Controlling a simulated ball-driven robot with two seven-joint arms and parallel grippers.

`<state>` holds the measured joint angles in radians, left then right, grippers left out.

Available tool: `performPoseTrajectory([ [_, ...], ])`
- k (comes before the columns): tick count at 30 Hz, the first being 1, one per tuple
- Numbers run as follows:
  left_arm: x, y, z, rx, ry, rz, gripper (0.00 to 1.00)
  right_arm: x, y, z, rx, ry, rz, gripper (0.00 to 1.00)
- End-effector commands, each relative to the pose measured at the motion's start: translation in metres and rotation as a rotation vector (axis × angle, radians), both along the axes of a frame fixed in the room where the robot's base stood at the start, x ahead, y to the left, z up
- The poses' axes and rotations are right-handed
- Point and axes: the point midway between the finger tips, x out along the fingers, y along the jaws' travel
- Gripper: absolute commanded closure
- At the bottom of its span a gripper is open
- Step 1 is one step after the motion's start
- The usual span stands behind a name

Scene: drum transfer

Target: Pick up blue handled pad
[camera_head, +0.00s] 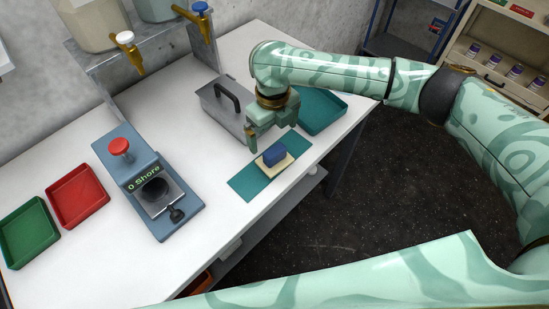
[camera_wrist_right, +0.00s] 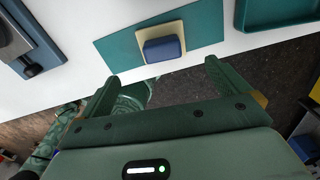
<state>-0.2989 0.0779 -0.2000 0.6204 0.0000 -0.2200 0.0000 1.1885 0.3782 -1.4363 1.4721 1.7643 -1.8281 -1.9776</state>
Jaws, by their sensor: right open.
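The blue handled pad (camera_head: 274,154) has a blue block handle on a cream base. It lies flat on a teal mat (camera_head: 247,182) near the front edge of the white table. In the right wrist view the pad (camera_wrist_right: 162,48) is beyond the fingertips, roughly centred between them. My right gripper (camera_head: 271,134) is open and empty, above and just behind the pad, not touching it. Its two fingers also show spread apart in the right wrist view (camera_wrist_right: 162,72). My left gripper is not in view.
A blue device with a red knob (camera_head: 119,147) is left of the mat. Red (camera_head: 76,197) and green (camera_head: 29,234) trays lie far left. Dispensers (camera_head: 124,39) stand at the back.

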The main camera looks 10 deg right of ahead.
Motion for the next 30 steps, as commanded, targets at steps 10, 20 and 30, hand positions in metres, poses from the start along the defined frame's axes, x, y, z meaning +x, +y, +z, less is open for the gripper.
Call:
performPoseTrajectory([
  [10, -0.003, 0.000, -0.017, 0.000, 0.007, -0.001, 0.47, 0.000, 0.001, -0.058, 0.003, -0.001, 0.000, 0.00],
  [20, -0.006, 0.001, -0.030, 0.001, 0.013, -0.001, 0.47, 0.001, -0.004, -0.099, 0.001, 0.002, -0.002, 0.00],
  [30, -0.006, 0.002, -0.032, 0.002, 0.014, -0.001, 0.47, 0.002, -0.004, -0.109, 0.002, -0.004, 0.000, 0.08],
])
